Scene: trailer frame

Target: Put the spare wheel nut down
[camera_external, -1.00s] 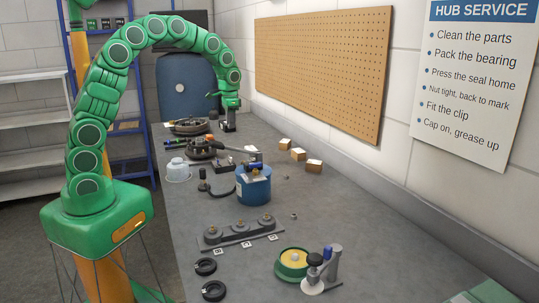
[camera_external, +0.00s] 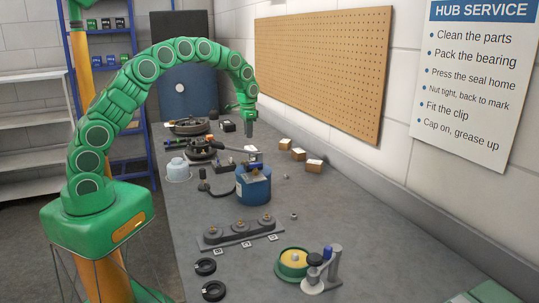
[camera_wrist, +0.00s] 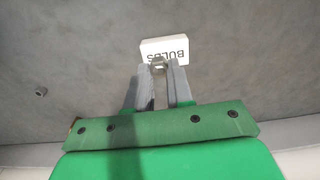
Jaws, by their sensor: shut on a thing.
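My gripper (camera_wrist: 159,72) is shut on a small grey metal nut (camera_wrist: 159,62), held at the fingertips in the wrist view. In the external view my gripper (camera_external: 249,130) hangs pointing down over the far part of the bench, left of the small cartons. The nut is too small to make out there. In the wrist view a white-topped box (camera_wrist: 166,48) with upside-down lettering lies beyond the fingertips, partly hidden by them. I cannot tell the height of the nut above the bench.
Several small cartons (camera_external: 314,166) stand near the wall. A blue drum (camera_external: 253,187) stands mid-bench, with a rack of parts (camera_external: 240,231) nearer. Small grey pieces (camera_external: 294,216) lie on the grey bench (camera_external: 350,220). Another grey piece (camera_wrist: 41,91) lies left in the wrist view.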

